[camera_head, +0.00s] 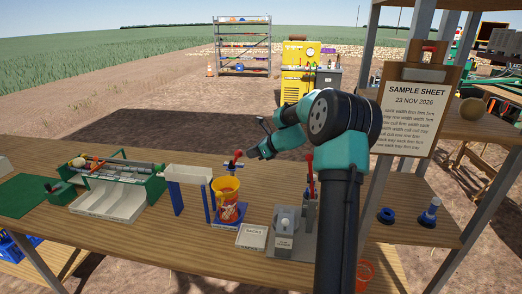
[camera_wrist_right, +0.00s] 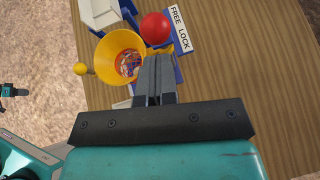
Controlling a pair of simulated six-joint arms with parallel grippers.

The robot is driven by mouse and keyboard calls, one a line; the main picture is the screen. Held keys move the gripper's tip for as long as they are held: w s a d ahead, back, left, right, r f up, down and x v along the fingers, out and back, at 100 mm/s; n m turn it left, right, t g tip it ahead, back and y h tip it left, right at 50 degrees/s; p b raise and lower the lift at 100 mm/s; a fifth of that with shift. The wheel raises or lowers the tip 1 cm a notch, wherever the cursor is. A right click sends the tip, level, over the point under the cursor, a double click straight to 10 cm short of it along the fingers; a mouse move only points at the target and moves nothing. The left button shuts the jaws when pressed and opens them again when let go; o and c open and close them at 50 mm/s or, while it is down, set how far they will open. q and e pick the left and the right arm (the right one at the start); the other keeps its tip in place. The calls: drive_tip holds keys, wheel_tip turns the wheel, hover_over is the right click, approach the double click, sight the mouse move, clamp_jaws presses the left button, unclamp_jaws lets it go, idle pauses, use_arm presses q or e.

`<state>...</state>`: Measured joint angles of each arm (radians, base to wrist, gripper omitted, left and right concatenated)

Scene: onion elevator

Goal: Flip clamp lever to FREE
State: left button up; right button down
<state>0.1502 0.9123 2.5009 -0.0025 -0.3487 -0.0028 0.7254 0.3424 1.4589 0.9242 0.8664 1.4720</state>
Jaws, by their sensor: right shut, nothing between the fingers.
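The clamp lever ends in a red ball knob (camera_head: 239,153), above a blue stand that holds a yellow-orange cup (camera_head: 228,203). In the right wrist view the red knob (camera_wrist_right: 155,28) is just beyond my fingertips, beside a white FREE / LOCK label (camera_wrist_right: 180,28). The yellow funnel-like rim (camera_wrist_right: 112,48) lies left of it. My right gripper (camera_head: 251,154) is shut and empty, close to the right of the knob; its fingers (camera_wrist_right: 155,62) are together. I cannot tell whether they touch the lever. The lever's arm is mostly hidden. My left gripper is not in view.
A white chute on blue legs (camera_head: 188,173) stands left of the cup. A green-framed machine with a pale tray (camera_head: 112,201) is further left. A white plate (camera_head: 252,237) and a grey device (camera_head: 285,243) are in front. A clipboard (camera_head: 413,108) hangs at right.

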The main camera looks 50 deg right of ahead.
drive_tip(key=shift+x, duration=0.85)
drive_tip(key=shift+s+d+r, duration=0.1)
